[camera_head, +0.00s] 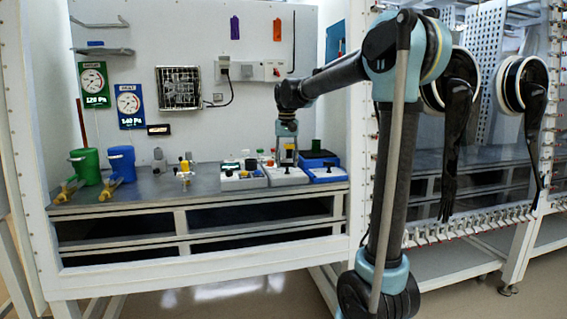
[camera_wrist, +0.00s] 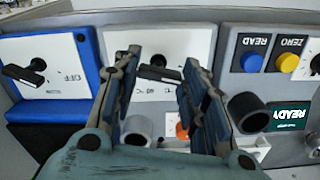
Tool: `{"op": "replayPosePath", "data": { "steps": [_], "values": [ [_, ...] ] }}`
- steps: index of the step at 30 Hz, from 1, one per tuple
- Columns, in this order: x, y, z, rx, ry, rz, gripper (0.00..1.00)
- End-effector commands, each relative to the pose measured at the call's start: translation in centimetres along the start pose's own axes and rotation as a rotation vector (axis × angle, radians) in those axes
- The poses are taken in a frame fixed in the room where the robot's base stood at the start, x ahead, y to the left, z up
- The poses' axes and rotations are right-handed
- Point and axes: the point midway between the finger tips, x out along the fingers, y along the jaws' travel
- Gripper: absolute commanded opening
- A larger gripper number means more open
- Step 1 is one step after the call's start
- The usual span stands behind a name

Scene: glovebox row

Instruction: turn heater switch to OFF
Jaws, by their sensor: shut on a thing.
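My gripper (camera_wrist: 160,66) points at a white-faced panel (camera_wrist: 178,40) with a black rotary switch handle (camera_wrist: 155,74). The two fingers stand on either side of this handle and are shut on it; contact is partly hidden. Small upside-down lettering shows below the handle, too small to read. In the head view my gripper (camera_head: 288,156) reaches down to the middle box (camera_head: 287,176) on the bench. To the left in the wrist view is a blue box (camera_wrist: 88,45) with a white face, a black switch handle (camera_wrist: 24,75) and an upside-down OFF label.
To the right in the wrist view is a grey unit (camera_wrist: 235,40) with a blue READ button (camera_wrist: 252,62), a yellow ZERO button (camera_wrist: 287,62) and a READY display (camera_wrist: 289,116). Green (camera_head: 86,166) and blue (camera_head: 121,163) containers stand on the left of the bench (camera_head: 140,190).

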Motion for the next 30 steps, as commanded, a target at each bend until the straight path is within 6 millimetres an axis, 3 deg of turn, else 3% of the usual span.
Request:
{"op": "replayPosePath", "data": {
  "steps": [10, 11, 13, 24, 30],
  "values": [
    [0.0, 0.1, 0.1, -0.012, -0.002, 0.001, 0.16],
    [0.0, 0.1, 0.1, -0.012, -0.001, 0.001, 0.46],
    [0.0, 0.1, 0.1, -0.012, -0.001, 0.001, 0.60],
    [-0.1, 0.0, 0.0, -0.011, -0.001, 0.000, 0.60],
    [-2.1, 0.0, 0.1, -0.011, -0.001, 0.000, 0.60]
  ]
}}
